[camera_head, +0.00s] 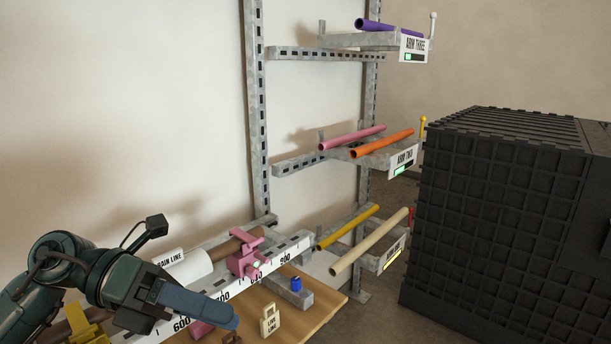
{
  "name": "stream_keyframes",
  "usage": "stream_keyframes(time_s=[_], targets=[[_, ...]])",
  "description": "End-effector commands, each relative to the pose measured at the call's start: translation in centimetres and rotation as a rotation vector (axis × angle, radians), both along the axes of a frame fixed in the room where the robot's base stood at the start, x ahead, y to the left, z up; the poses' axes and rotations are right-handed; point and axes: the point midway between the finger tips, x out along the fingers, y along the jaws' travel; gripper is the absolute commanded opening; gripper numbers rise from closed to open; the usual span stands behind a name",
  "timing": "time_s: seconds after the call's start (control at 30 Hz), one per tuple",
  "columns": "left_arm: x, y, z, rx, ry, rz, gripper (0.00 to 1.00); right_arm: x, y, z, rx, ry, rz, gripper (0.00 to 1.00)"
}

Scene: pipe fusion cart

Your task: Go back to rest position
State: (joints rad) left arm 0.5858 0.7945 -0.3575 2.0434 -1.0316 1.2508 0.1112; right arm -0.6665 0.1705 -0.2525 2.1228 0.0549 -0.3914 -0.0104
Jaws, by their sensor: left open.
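My left gripper (228,318) is low at the left of the head view, over the near end of the bench. It is seen from the side, its blue fingers pointing right and down, and nothing shows held in it. A white ruled rail (262,268) runs behind it along the bench. A pink clamp (246,256) stands at the rail, with a brown pipe (230,244) and a white pipe (185,268) behind. My right gripper is out of view.
A metal rack (257,120) carries pipes on three arms, with purple (375,26), pink (350,138), orange (382,144), yellow (348,227) and beige (368,242) ones. A yellow clamp (84,326) is beside my left arm. A large black ribbed block (500,215) fills the right.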

Motion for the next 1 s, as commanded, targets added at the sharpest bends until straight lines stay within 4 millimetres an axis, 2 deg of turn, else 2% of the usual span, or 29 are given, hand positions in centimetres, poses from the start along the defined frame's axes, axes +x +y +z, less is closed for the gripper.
stream_keyframes(time_s=[0.03, 0.1, 0.17, 0.23, 0.27, 0.37, 0.43, 0.53, 0.6, 0.7, 0.83, 0.9, 1.0], targets=[[-0.2, -1.4, 0.4, -0.159, 0.114, 0.022, 0.76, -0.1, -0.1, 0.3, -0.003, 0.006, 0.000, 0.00], [0.4, -2.5, 1.0, -0.381, 0.279, 0.092, 0.76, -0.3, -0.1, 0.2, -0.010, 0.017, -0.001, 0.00], [1.5, -2.6, 0.9, -0.558, 0.434, 0.177, 0.76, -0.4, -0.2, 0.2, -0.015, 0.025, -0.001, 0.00], [3.1, -2.0, -0.1, -0.745, 0.628, 0.307, 0.76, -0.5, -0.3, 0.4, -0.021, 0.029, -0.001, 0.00], [3.9, -1.6, -0.9, -0.817, 0.715, 0.371, 0.76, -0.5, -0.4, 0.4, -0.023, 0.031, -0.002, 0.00], [5.8, 0.4, -5.7, -1.020, 1.021, 0.615, 0.76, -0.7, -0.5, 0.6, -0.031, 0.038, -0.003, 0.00], [6.0, 1.8, -10.6, -1.126, 1.246, 0.813, 0.76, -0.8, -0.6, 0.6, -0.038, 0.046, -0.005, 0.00], [4.4, 3.2, -17.9, -1.204, 1.535, 1.080, 0.76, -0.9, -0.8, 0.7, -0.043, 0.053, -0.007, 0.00], [2.2, 3.7, -22.5, -1.221, 1.708, 1.243, 0.76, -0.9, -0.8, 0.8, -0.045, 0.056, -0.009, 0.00], [-1.4, 3.8, -27.4, -1.213, 1.911, 1.429, 0.76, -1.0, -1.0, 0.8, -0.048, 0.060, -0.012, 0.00], [-5.2, 3.5, -31.3, -1.178, 2.081, 1.587, 0.76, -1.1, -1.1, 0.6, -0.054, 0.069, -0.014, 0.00], [-6.5, 3.4, -32.3, -1.162, 2.133, 1.633, 0.76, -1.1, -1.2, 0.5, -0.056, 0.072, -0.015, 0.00], [-7.3, 3.3, -33.0, -1.151, 2.165, 1.662, 0.76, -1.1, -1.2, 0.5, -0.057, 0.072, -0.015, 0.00]])
